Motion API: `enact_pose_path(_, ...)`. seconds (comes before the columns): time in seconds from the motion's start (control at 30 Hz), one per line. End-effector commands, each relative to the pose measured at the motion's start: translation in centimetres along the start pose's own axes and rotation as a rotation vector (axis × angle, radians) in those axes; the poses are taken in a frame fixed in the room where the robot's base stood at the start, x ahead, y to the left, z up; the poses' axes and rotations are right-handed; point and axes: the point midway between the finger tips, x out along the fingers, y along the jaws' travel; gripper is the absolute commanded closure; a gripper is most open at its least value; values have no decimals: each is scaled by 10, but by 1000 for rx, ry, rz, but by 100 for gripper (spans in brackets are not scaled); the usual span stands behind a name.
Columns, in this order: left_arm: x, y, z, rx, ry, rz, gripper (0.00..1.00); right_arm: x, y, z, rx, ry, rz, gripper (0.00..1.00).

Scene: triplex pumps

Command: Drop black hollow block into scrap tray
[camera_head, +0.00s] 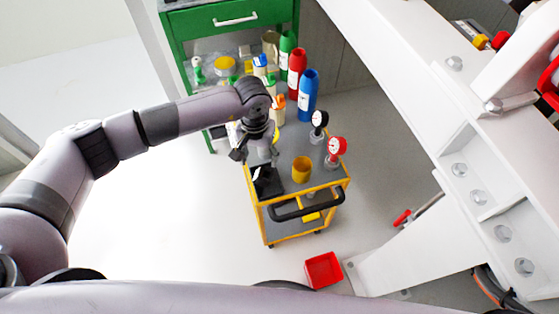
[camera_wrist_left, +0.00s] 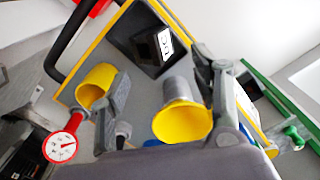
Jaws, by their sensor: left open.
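A red tray (camera_head: 323,270), likely the scrap tray, lies on the floor right of the cart's front. My right gripper is not in view.
A yellow cup (camera_head: 302,170), a red gauge (camera_head: 337,148) and a black gauge (camera_head: 319,122) stand on the cart (camera_head: 318,186). Several coloured bottles stand behind. A green cabinet (camera_head: 215,22) is at the back. A white steel frame (camera_head: 430,110) blocks the right. Floor at left is clear.

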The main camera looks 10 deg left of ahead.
Motion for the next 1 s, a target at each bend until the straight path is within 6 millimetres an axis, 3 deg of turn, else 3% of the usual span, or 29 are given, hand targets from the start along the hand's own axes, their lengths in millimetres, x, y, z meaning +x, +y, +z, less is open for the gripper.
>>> enact_pose_path(0.2,-49,0,-2,0,5,1,42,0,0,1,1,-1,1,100)
enact_pose_path(0.4,-77,0,-1,0,2,0,42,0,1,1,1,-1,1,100)
enact_pose_path(1.0,-85,0,0,-1,-1,3,42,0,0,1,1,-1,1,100)
